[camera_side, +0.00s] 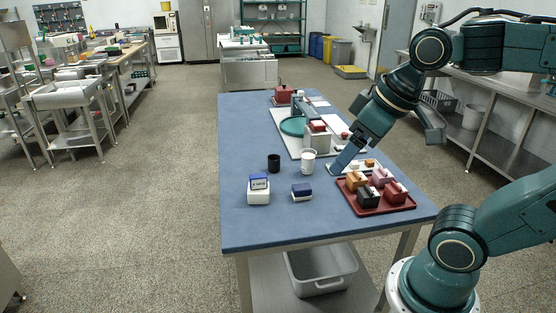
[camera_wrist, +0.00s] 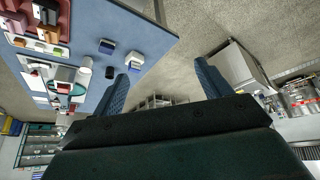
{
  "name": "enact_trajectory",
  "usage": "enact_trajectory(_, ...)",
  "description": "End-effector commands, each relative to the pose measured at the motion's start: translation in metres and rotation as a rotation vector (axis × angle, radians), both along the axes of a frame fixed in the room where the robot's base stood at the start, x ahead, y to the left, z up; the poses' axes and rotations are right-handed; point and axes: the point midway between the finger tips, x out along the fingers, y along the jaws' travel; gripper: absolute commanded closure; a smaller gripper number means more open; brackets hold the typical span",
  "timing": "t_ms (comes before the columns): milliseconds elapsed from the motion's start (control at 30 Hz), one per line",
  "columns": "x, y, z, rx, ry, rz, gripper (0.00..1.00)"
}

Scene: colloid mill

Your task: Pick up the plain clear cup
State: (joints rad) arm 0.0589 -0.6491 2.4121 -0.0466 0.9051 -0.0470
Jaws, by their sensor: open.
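A pale, whitish cup (camera_side: 308,164) stands upright on the blue table, its rim looking lighter and glassier; it is small and I cannot tell how clear it is. It also shows in the wrist view (camera_wrist: 86,64). A black cup (camera_side: 273,163) stands just left of it, apart, and shows in the wrist view (camera_wrist: 110,72). My gripper (camera_side: 341,163) is to the right of the pale cup in the side view, near the white board's edge. In the wrist view my gripper (camera_wrist: 163,69) has its fingers wide apart with nothing between them.
A red tray (camera_side: 378,210) holds several small colored boxes. Behind is a white board with a teal round piece (camera_side: 293,126) and a mill-like machine (camera_side: 317,138). The table's left side is clear.

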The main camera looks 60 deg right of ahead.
Motion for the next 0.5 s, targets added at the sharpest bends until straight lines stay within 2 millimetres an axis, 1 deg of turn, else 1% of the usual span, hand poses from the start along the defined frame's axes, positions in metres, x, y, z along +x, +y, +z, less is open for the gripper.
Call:
enact_trajectory(33, 0.010, -0.003, 0.004, -0.002, 0.008, 0.002, 0.23)
enact_trajectory(267, 0.059, -0.019, 0.022, -0.018, 0.038, 0.052, 0.23)
enact_trajectory(500, 0.113, -0.049, 0.030, -0.026, 0.066, 0.106, 0.23)
